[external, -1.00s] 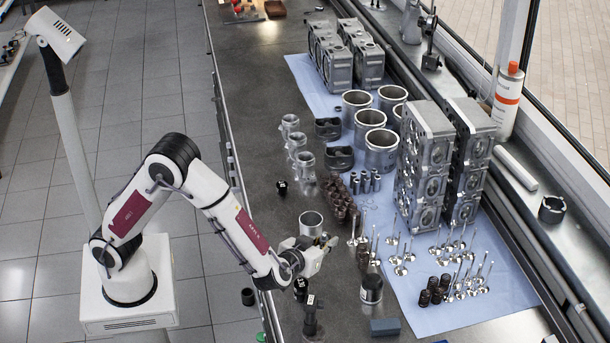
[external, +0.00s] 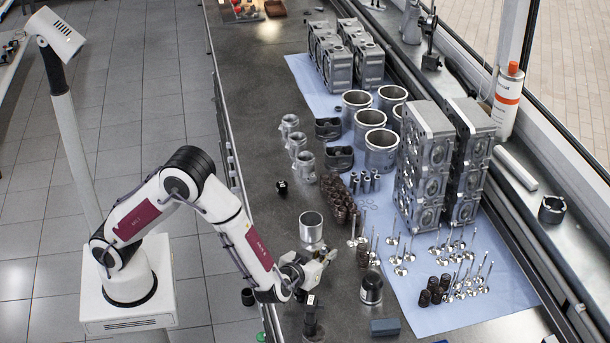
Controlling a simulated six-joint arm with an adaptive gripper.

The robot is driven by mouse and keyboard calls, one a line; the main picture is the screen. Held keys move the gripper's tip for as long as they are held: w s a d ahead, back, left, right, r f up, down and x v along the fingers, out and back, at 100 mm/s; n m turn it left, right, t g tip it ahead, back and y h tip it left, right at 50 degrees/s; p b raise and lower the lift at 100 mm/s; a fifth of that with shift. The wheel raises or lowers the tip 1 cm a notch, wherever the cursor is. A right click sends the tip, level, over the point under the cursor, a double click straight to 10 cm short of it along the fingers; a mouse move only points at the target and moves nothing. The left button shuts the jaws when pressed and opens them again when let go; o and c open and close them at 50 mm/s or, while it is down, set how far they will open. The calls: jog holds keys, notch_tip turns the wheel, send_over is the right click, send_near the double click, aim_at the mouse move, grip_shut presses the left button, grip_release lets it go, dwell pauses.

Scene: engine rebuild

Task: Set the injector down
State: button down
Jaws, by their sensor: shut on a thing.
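My gripper (external: 326,257) is at the near left part of the dark workbench (external: 262,130), its fingers pointing right in the picture. It is shut on the injector, which is too small and too covered by the fingers to make out clearly. I cannot tell whether the injector touches the bench. A dark upright part with a pale top (external: 311,316) stands just below my gripper in the picture.
Several valves and dark small parts crowd the blue mat (external: 470,318).

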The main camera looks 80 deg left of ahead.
jog(key=shift+f, duration=0.35)
jog(key=shift+f, duration=0.15)
jog(key=c, duration=2)
grip_release()
jog(key=shift+s+d+r, duration=0.3)
jog(key=shift+d+r, duration=0.05)
jog(key=shift+v, duration=5.55)
jog(key=shift+a, duration=0.1)
